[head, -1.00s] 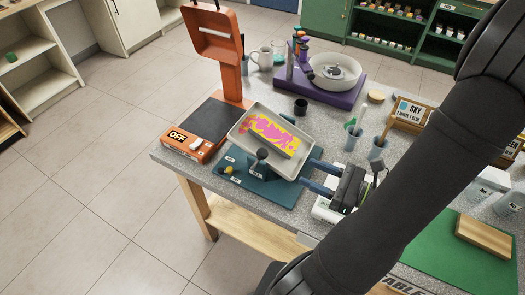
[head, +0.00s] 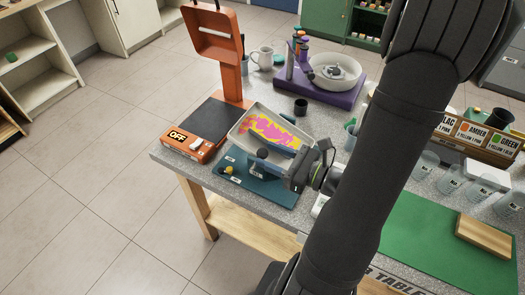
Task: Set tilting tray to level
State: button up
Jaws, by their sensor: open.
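The tilting tray (head: 239,128) is a pale, shallow pan with pink and yellow paint in it. It sits tilted on a teal base (head: 282,194) near the table's left corner. A dark round knob (head: 262,153) shows at the tray's near side. My gripper (head: 267,156) is open and reaches in from the right, with its blue fingers close to the knob, one apparently on each side. I cannot tell whether they touch it. The gripper hides part of the tray's right side and the base.
An orange stand with an OFF label (head: 188,142) is left of the tray. A small dark cup (head: 301,107) and a purple device with a white bowl (head: 334,72) are behind. A yellow knob (head: 228,170) is on the base. Jars and a green mat (head: 425,228) lie right.

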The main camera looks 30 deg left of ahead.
jog(key=shift+a, duration=1.4)
